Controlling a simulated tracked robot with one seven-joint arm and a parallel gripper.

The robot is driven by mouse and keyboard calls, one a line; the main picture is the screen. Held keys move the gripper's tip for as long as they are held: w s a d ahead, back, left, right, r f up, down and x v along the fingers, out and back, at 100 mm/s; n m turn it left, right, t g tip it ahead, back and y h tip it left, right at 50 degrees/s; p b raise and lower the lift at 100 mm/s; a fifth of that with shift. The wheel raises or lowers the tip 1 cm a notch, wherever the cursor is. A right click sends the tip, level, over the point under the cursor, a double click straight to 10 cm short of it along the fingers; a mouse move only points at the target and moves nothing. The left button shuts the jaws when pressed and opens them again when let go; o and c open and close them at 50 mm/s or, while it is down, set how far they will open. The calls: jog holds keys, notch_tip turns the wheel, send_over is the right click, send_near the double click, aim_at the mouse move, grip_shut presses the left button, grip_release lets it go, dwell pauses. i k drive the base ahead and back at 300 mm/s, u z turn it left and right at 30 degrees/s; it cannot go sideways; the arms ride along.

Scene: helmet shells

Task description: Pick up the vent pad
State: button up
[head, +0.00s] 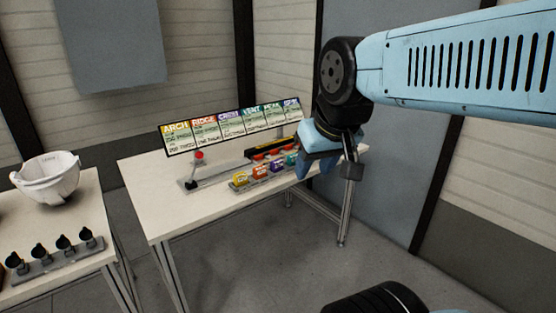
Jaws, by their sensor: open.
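A row of small coloured pads sits in a grey tray (238,189) on the white table. From left they are a yellow pad (240,179), an orange pad (260,172), a purple pad (277,167) and a teal pad (291,160). The sign's VENT heading looks green-teal, so the teal pad looks like the vent pad; I cannot read a label on it. My gripper (314,171) is open, fingers pointing down, at the tray's right end, just right of the teal pad. It hides whatever lies behind it. I see nothing held between the fingers.
A sign board (231,126) stands along the table's back. A second table at left holds a white helmet shell (49,179) and a rack (58,257) of black parts. The white table's front left is clear.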

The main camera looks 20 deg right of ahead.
aim_at(291, 159)
jog(key=i, duration=0.9)
jog(key=z, duration=0.05)
